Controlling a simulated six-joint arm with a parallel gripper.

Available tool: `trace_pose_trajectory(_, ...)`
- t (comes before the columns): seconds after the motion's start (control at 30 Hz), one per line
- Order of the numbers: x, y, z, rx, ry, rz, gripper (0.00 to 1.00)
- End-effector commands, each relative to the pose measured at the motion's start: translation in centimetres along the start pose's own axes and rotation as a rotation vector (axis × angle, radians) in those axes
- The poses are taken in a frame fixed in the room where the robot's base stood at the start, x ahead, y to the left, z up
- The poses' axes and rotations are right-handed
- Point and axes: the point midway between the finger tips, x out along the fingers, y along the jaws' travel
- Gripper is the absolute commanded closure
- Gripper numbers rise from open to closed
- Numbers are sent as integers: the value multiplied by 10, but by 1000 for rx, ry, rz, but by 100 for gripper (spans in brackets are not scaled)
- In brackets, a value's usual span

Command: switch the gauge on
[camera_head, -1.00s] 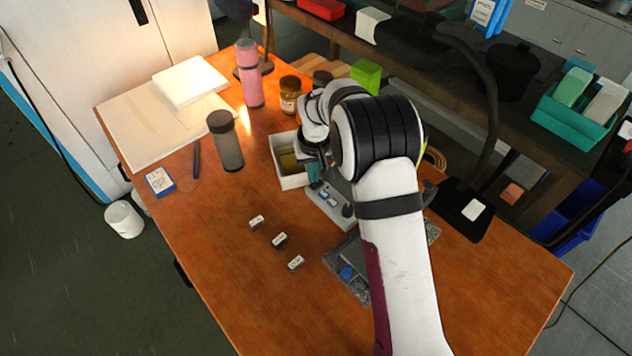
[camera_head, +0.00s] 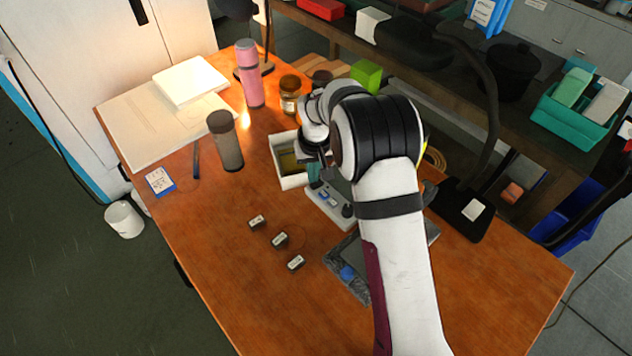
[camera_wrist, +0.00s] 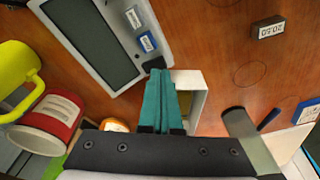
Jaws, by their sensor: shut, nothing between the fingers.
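The gauge (camera_head: 324,216) is a pale box on the table, partly hidden by my arm. My gripper (camera_wrist: 157,74) has teal fingers, shut together and empty. Their tips are at a dark piece (camera_wrist: 153,63) at the gauge's edge, close to the blue button; I cannot tell whether they touch. In the head view my gripper (camera_head: 314,176) is over the gauge's far end.
An open white box (camera_head: 289,180) stands just beyond the gauge. Several small labelled blocks (camera_head: 280,240) lie to the left. A grey flask (camera_head: 225,142), pink bottle (camera_head: 249,76) and amber jar (camera_head: 290,96) stand farther back. The table's front left is clear.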

Motion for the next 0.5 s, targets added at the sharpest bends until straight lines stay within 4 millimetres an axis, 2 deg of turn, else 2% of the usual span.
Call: trace_pose_trajectory(0.5,7,0,1,0,-1,0,100)
